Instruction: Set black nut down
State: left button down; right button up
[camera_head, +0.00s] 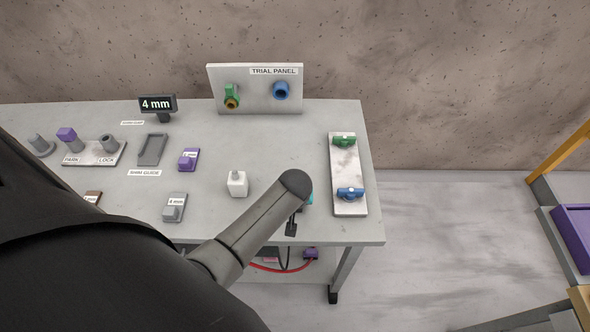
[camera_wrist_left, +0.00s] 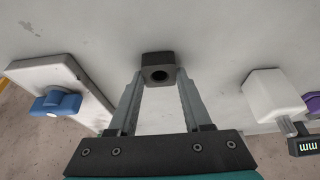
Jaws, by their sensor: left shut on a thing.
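The black nut (camera_wrist_left: 158,68) is a dark block with a round hole, seen in the left wrist view. My left gripper (camera_wrist_left: 157,82) is shut on it, with one grey finger at each side. The grey tabletop (camera_head: 215,145) lies beyond the nut; whether the nut touches it I cannot tell. In the head view my left arm reaches over the near right part of the table and hides most of the gripper. A small dark piece shows below the arm's end there, too small to name surely. My right gripper is not in view.
A pale slab (camera_head: 346,173) with a green valve (camera_head: 344,141) and a blue valve (camera_head: 350,193) lies to the right. The trial panel (camera_head: 254,98) stands at the back.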

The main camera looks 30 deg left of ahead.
pick_arm(q)
jog(key=shift+f, duration=0.1)
jog(key=shift+c, duration=1.7)
grip_release()
jog(key=shift+r, duration=0.2)
jog(key=p+v, duration=0.3)
jog(key=v, duration=0.9)
jog(key=shift+f, duration=0.15)
